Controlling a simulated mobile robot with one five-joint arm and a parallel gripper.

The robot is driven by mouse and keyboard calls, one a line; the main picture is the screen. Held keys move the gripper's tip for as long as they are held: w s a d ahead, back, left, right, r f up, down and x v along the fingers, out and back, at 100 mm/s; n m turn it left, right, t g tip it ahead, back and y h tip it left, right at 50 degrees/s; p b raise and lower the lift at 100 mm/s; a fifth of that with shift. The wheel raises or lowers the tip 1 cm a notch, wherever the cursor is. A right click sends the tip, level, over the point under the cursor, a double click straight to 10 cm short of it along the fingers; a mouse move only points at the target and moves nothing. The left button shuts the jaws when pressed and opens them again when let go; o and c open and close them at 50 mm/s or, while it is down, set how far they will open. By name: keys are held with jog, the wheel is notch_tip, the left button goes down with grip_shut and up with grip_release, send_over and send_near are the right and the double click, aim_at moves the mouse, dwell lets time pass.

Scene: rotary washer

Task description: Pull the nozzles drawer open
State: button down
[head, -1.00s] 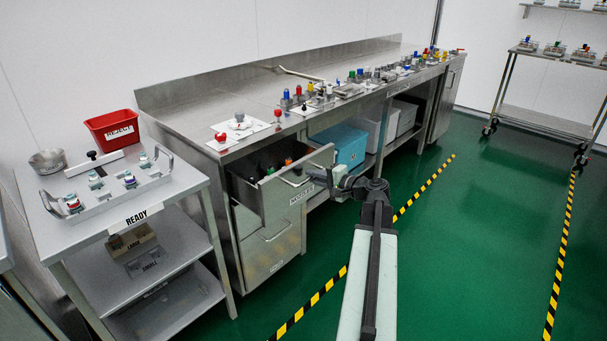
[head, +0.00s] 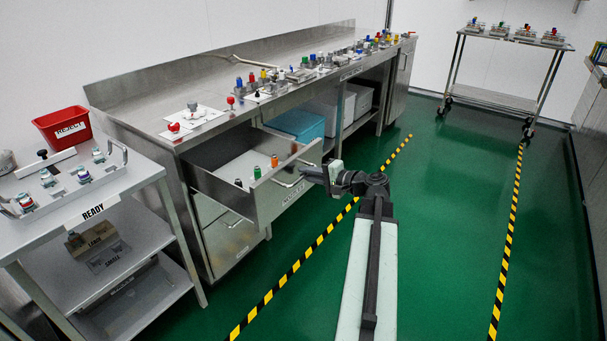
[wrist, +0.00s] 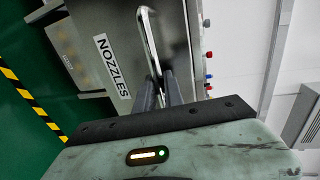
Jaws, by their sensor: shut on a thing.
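The nozzles drawer (head: 262,208) is a steel drawer at the top of the bench's left cabinet, pulled well out. Several nozzles with black, green and orange tops (head: 257,172) stand inside near its front. Its front shows in the wrist view with the NOZZLES label (wrist: 113,66) and the bar handle (wrist: 150,42). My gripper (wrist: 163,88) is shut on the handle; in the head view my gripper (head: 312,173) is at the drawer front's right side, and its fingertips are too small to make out.
A steel cart (head: 150,172) with a READY label stands left of the drawer, holding a tray and a red REJECT bin (head: 62,128). A lower drawer front (head: 232,240) is beneath. Green floor with striped tape (head: 290,272) lies open in front.

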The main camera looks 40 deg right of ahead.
jog(key=c, duration=1.5)
grip_release()
jog(key=shift+w+a, duration=0.1)
jog(key=shift+a, duration=0.1)
jog(key=shift+o, duration=0.2)
jog(key=p+v, duration=0.1)
jog(key=v, duration=0.6)
jog(key=shift+s, duration=0.35)
jog(key=shift+r, duration=0.1)
